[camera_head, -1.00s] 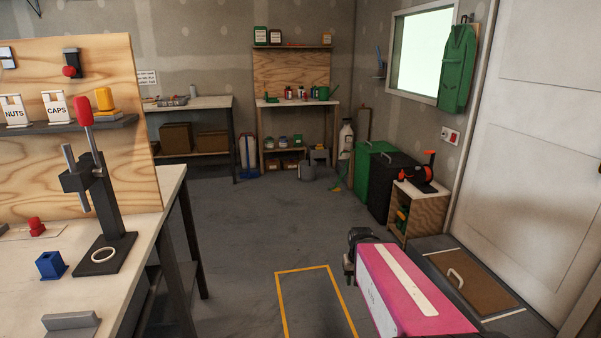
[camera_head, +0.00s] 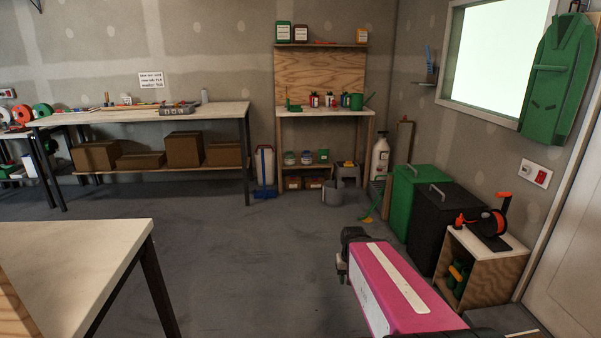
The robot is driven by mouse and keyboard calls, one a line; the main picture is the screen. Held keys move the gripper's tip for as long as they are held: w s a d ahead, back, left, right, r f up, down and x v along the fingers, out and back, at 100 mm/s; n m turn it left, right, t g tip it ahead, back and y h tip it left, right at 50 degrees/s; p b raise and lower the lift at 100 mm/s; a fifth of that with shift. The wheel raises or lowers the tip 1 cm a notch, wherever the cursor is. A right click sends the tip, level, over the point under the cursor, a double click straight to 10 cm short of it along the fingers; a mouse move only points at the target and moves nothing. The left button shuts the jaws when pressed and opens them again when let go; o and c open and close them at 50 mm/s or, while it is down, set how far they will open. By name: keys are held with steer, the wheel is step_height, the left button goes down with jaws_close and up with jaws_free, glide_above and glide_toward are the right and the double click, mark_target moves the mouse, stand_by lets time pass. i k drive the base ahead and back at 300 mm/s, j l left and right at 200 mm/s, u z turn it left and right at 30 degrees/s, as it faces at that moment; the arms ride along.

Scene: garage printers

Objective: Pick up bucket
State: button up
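A small grey bucket (camera_head: 331,194) stands on the floor in front of the narrow wooden workbench at the back. It is partly in front of a grey step-like object, and its handle is too small to make out. My gripper (camera_head: 343,262) is at the end of my pink arm in the lower middle of the view. It is well short of the bucket, with open floor between them. Its fingers are small and dark, and I cannot tell whether they are open or shut.
The narrow workbench (camera_head: 320,112) holds bottles and a green watering can (camera_head: 354,101). Green (camera_head: 403,200) and black (camera_head: 430,225) bins stand right of the bucket. A wooden cabinet (camera_head: 496,272) is nearer right. A table corner (camera_head: 95,262) is near left. The middle floor is clear.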

mark_target(332, 190)
steer(key=i+u, duration=0.15)
steer(key=i, duration=1.6)
steer(key=i+j+z, duration=0.1)
steer(key=i+z, duration=0.15)
steer(key=i, duration=1.55)
steer(key=i+l+u, duration=0.1)
steer(key=i, duration=0.35)
steer(key=i+l, duration=0.15)
steer(key=i, duration=0.3)
steer(key=j+u, duration=0.05)
